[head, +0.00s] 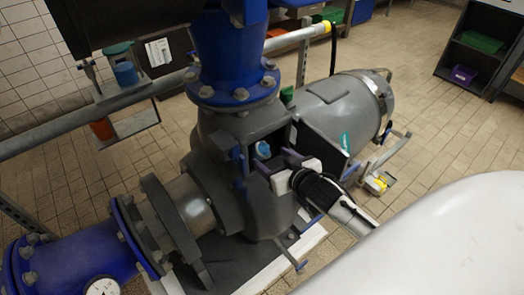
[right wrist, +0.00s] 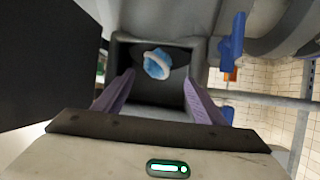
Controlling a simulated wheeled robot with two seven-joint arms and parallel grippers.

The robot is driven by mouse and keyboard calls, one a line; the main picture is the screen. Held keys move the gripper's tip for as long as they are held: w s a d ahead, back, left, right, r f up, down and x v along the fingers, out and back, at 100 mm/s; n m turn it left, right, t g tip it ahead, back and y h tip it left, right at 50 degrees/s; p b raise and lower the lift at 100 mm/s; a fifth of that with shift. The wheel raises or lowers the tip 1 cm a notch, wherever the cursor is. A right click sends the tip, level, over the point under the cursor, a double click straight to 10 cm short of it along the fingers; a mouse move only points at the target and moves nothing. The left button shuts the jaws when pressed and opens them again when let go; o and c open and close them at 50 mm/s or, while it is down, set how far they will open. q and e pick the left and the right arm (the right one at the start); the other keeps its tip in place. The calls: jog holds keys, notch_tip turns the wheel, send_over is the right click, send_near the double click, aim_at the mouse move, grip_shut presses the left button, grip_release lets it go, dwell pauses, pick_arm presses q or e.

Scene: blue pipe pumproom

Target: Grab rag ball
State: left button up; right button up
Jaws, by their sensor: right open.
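The rag ball (head: 263,146), blue with a pale band, lies in a dark box-like opening (right wrist: 150,92) in the grey pump housing (head: 236,128). It also shows in the right wrist view (right wrist: 157,64), near the top of the opening. My right gripper (head: 268,157) is at the mouth of the opening, its purple fingers spread apart. In the right wrist view the fingers (right wrist: 159,80) stand to either side, with the ball ahead of and between them, and apart from both. Nothing is held. My left gripper is not in view.
A dark flat panel (right wrist: 50,65) stands close on the left in the right wrist view. A blue handle (right wrist: 232,45) sits right of the opening. Blue pipe flanges (head: 233,92) rise above the pump. The tiled floor (head: 420,110) behind is mostly clear.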

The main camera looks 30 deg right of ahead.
aim_at(264, 151)
jog(key=x, duration=0.7)
jog(key=shift+d+b, duration=0.2)
jog(key=shift+b, duration=0.2)
jog(key=c, duration=1.2)
